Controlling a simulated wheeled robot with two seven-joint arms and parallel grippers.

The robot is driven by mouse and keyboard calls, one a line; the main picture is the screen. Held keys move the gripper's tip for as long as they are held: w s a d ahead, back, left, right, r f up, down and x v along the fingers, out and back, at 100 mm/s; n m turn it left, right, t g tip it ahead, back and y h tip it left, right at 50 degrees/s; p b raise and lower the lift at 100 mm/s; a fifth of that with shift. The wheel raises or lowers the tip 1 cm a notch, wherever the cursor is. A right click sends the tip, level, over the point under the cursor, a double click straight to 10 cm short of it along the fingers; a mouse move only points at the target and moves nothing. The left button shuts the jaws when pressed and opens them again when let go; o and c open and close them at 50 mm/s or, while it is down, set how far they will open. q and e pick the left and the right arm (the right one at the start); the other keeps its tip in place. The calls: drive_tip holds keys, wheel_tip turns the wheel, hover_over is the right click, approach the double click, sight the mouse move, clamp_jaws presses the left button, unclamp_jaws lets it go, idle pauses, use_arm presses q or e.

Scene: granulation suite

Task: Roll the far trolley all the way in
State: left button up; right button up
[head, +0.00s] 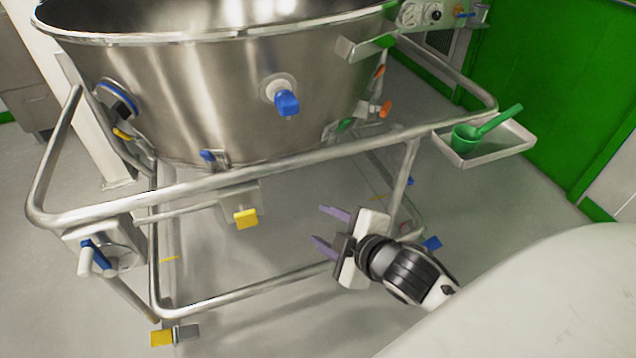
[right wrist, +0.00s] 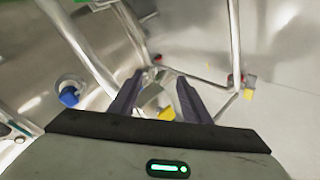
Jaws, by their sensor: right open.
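A steel trolley (head: 265,172) with a tubular frame fills the middle of the head view and carries a large steel bowl (head: 200,95). Only this one trolley is clear, so I cannot tell whether it is the far one. My right gripper (head: 323,227) is open and empty, its purple fingers pointing left. It appears below the upper front rail, near the right upright of the frame. In the right wrist view the open fingers (right wrist: 160,92) are in front of frame tubes (right wrist: 235,40), with no tube visibly held. My left gripper is not in view.
A side tray (head: 492,146) with a green scoop (head: 480,130) sticks out at the trolley's right. A yellow pedal (head: 162,338) is near the floor at lower left. Green wall panels (head: 560,80) stand at the right. Grey floor (head: 540,205) is bare there.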

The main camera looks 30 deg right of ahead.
drive_tip(key=w+d+r+n+t+h+b, duration=0.2)
drive_tip(key=w+d+n+b, duration=0.1)
drive_tip(key=d+b, duration=0.15)
drive_tip(key=n+t+h+b, duration=0.1)
drive_tip(key=n+t+b, duration=0.1)
drive_tip(key=b, duration=0.3)
approach(326, 158)
drive_tip(key=w, duration=0.2)
drive_tip(key=b+x, duration=0.2)
drive_tip(key=x, duration=0.6)
drive_tip(key=shift+w+d+f, duration=0.2)
drive_tip(key=shift+w+d, duration=0.05)
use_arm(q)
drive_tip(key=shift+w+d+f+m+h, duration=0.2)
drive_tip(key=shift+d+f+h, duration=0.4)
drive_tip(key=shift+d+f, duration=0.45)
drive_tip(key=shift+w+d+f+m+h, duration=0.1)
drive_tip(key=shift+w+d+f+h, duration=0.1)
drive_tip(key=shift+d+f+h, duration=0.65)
use_arm(e)
drive_tip(key=shift+w+d, duration=0.15)
drive_tip(key=shift+w, duration=0.4)
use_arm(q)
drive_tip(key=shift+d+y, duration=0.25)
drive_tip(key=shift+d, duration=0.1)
use_arm(e)
drive_tip(key=shift+f, duration=0.1)
clamp_jaws()
